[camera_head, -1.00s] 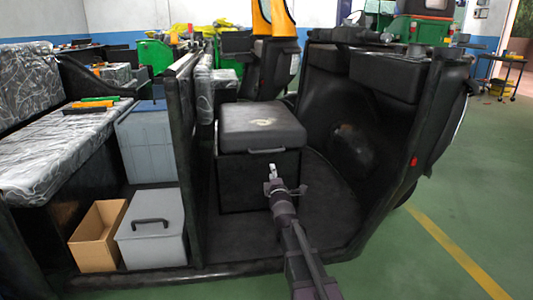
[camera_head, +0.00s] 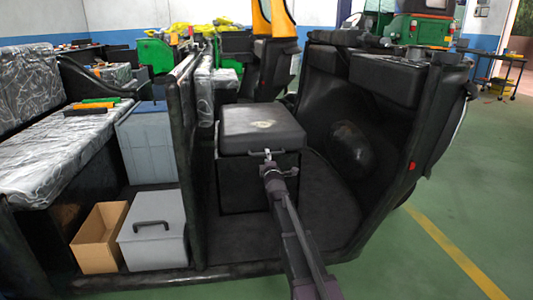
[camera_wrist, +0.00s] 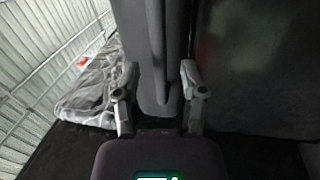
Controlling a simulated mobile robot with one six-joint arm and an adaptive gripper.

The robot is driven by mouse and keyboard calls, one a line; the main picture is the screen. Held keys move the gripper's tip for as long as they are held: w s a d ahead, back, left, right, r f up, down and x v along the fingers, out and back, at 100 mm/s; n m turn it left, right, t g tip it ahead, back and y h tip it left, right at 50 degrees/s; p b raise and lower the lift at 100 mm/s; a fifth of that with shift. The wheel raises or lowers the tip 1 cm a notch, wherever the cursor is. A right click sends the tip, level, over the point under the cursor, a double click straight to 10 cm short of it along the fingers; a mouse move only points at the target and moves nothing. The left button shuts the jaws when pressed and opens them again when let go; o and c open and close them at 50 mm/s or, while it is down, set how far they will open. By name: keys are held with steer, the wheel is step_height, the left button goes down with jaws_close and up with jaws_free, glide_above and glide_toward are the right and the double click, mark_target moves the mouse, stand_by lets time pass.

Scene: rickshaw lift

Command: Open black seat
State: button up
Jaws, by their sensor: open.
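The black seat (camera_head: 260,122) is a padded cushion lying closed and flat on a black box (camera_head: 235,183) inside the rickshaw. A thin grey handle (camera_head: 252,153) runs along the cushion's lower front edge. My gripper (camera_head: 267,154) is at the middle of this handle, and the arm covers part of the box front. In the wrist view the two fingers of my gripper (camera_wrist: 157,85) are apart. A dark grey rounded shape shows between and beyond them. I cannot tell whether the fingers touch the handle.
A black partition (camera_head: 183,170) stands left of the seat. Beyond it are a grey lidded box (camera_head: 153,232), an open cardboard box (camera_head: 99,240) and a plastic-covered bench (camera_head: 60,150). The black rickshaw side panel (camera_head: 385,180) bounds the right. Green floor (camera_head: 440,190) is clear outside.

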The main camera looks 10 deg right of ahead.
steer(key=shift+w+r, duration=0.25)
steer(key=shift+w, duration=1.05)
steer(key=shift+c, duration=0.2)
jaws_close()
